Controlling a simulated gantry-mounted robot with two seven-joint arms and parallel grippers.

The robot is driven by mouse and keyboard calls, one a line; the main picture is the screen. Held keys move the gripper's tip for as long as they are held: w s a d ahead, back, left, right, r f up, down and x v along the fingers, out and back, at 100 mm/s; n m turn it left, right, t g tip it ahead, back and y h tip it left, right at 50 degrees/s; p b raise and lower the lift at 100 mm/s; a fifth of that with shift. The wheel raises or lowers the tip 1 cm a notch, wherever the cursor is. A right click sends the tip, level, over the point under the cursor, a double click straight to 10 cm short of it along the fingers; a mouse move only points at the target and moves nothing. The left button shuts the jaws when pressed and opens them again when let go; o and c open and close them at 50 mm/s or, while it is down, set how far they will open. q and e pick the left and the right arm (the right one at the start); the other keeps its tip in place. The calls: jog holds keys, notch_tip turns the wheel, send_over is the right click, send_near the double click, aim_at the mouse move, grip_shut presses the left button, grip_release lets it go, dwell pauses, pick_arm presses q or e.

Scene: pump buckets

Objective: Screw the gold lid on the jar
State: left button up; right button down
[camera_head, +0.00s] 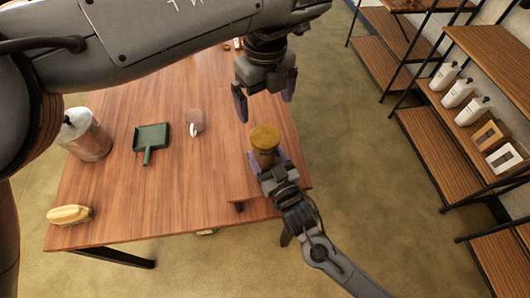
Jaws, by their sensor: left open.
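The gold lid (264,137) sits on top of the jar (265,159), near the right end of the wooden table. I cannot tell how tightly it is seated. My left gripper (266,101) is open and empty, pointing down above and behind the lid in the picture, apart from it. My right gripper (268,164) comes from the lower right, with its fingers on both sides of the jar, shut on its body. The jar's lower part is partly hidden by these fingers.
On the table (180,210) are a green dustpan (152,138), a clear mug (195,122), a brush (70,214) and a large canister (85,135). A raised wooden board (240,185) lies under the jar. Shelves with white bottles (458,93) stand at the right.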

pick_arm(q)
jog(key=shift+r, duration=0.55)
pick_arm(e)
grip_release()
pick_arm(q)
jog(key=shift+f, duration=0.1)
pick_arm(e)
jog(key=v, duration=1)
jog(key=shift+s+d, duration=0.2)
jog(key=shift+s, duration=0.15)
